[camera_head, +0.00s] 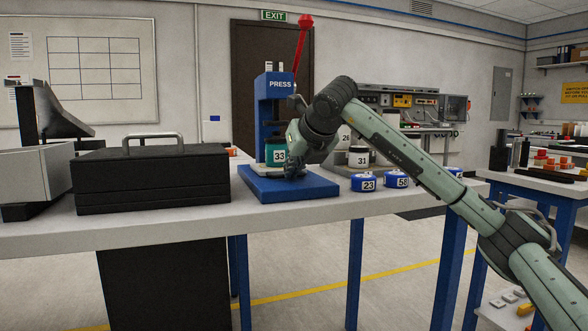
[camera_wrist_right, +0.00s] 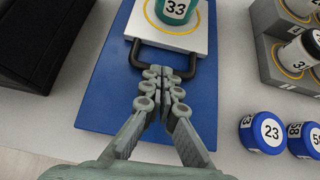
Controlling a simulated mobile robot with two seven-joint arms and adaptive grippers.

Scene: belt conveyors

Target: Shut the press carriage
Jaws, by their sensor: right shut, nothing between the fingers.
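The blue press (camera_head: 275,112) stands on the table with its red lever (camera_head: 300,48) raised. Its blue base (camera_head: 290,189) reaches toward me. The pale carriage plate (camera_wrist_right: 188,40) lies over this base and carries a teal jar marked 33 (camera_wrist_right: 177,12) inside a yellow ring. The jar also shows in the head view (camera_head: 271,155). A black bar handle (camera_wrist_right: 137,54) is on the carriage's near side. My right gripper (camera_wrist_right: 165,74) is shut and empty, its fingertips at the handle's middle; whether they touch cannot be told. My left gripper is not in view.
A black case (camera_head: 150,182) with a grey handle stands left of the press. A grey rack (camera_wrist_right: 275,65) with jars is on the right. Blue lids marked 23 (camera_head: 363,183) and 58 (camera_head: 396,179) lie near the rack. Bare tabletop lies in front of the base.

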